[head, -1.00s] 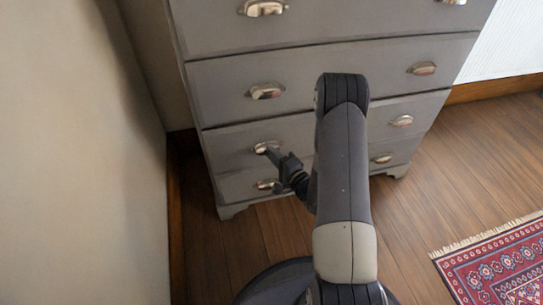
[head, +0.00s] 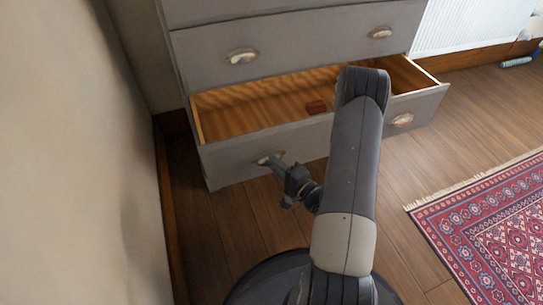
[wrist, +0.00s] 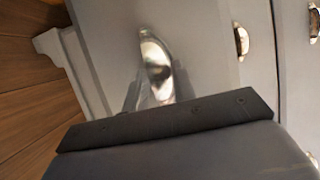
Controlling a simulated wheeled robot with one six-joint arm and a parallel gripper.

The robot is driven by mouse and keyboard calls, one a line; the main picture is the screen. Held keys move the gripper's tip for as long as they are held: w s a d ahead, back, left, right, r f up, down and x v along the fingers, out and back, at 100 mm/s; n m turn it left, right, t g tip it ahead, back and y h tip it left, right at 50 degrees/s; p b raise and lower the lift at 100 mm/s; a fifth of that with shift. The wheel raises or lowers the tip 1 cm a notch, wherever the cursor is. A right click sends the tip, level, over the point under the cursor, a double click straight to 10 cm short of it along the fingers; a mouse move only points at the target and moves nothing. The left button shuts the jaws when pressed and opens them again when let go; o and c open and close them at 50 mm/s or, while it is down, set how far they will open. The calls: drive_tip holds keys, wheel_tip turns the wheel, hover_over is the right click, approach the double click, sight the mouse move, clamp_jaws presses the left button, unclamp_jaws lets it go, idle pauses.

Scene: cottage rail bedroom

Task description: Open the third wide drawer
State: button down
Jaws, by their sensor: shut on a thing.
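A grey chest of drawers (head: 290,45) with metal cup handles stands against the wall. One wide drawer (head: 245,152) is pulled well out, showing its wooden inside and a small reddish-brown object (head: 316,107) lying in it. My gripper (head: 272,160) is at this drawer's left cup handle (head: 263,159), shut on it. In the wrist view the cup handle (wrist: 155,62) shows just beyond my wrist, which hides most of the fingers. The drawer's right handle (head: 402,120) is free. My arm hides part of the drawer's middle.
A wall (head: 70,150) runs close along the left side. A red patterned rug (head: 500,225) lies on the wooden floor (head: 420,175) at the right. A bluish cylinder-like object (head: 515,62) lies at the far right. The floor between chest and rug is clear.

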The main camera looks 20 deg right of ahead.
drive_tip(key=shift+s+f, duration=0.2)
drive_tip(key=shift+s, duration=0.55)
drive_tip(key=shift+s+f, duration=0.15)
drive_tip(key=shift+s, duration=0.6)
drive_tip(key=c, duration=1.4)
unclamp_jaws()
drive_tip(key=shift+c, duration=0.2)
drive_tip(key=shift+o, duration=0.8)
drive_tip(key=shift+w+r, duration=0.1)
drive_tip(key=p+v, duration=0.2)
drive_tip(key=v, duration=0.8)
drive_tip(key=shift+s+d, duration=0.15)
drive_tip(key=shift+s, duration=0.25)
